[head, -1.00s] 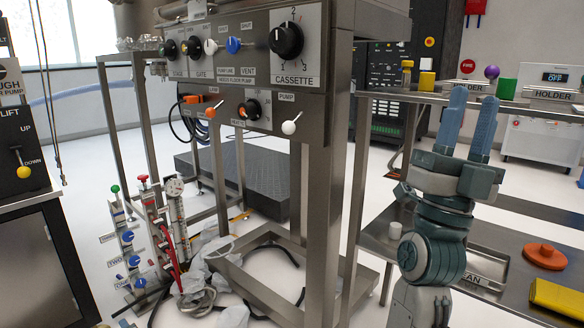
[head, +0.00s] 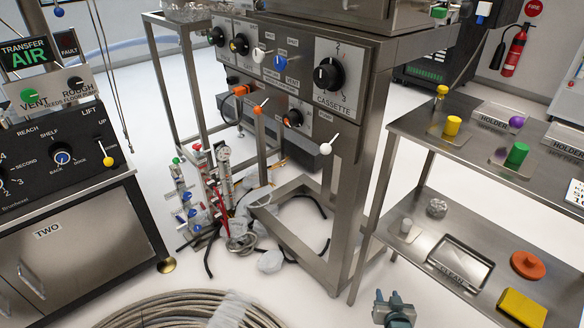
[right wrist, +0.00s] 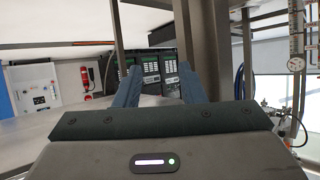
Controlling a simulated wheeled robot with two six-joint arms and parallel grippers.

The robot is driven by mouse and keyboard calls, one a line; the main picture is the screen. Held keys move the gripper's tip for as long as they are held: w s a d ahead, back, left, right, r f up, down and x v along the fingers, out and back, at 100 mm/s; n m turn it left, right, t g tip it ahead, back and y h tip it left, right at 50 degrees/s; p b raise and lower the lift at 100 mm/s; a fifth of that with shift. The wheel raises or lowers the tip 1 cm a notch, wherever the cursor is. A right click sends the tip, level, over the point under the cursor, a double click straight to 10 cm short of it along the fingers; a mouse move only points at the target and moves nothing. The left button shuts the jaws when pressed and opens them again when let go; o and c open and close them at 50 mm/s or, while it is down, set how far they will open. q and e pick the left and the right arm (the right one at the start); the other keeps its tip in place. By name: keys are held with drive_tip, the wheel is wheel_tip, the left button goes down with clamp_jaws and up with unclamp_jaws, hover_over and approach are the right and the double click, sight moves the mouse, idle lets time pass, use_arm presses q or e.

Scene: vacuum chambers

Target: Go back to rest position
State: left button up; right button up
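My right gripper (head: 389,297) shows at the bottom edge of the head view, right of centre, low in front of the steel shelf unit (head: 440,130). In the right wrist view its two blue fingers (right wrist: 157,78) stand apart with nothing between them, so it is open and empty. It touches nothing that I can see. The rest of the right arm is cut off by the frame. My left gripper is in neither view.
A control panel with a cassette knob (head: 328,75) stands at the centre. Coiled hose (head: 150,310) lies on the floor below. The shelf unit holds a green cylinder (head: 516,154), an orange disc (head: 527,265) and a yellow block (head: 522,307).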

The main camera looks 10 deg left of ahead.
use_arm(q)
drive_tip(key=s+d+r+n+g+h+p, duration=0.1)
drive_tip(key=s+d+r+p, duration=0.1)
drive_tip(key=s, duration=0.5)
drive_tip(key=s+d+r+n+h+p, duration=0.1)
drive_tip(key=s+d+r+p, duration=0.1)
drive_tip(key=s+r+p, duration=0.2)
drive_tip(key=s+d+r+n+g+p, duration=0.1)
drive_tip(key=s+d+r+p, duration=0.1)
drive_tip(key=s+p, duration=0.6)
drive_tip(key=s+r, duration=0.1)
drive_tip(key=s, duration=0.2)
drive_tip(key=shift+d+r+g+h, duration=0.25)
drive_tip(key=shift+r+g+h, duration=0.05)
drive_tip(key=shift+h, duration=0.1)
use_arm(e)
drive_tip(key=s+d+f+g, duration=0.3)
drive_tip(key=s+f, duration=0.1)
drive_tip(key=s, duration=1)
drive_tip(key=s+d+f+g, duration=0.3)
drive_tip(key=s+f+g, duration=0.1)
drive_tip(key=s, duration=1.1)
drive_tip(key=s+d+f+g+h, duration=0.1)
drive_tip(key=s+d+f+g, duration=0.2)
drive_tip(key=s, duration=1.2)
wheel_tip(320, 180, down, 2)
drive_tip(key=shift+f+n+g, duration=0.2)
drive_tip(key=shift+n+g, duration=0.2)
drive_tip(key=shift+g, duration=0.2)
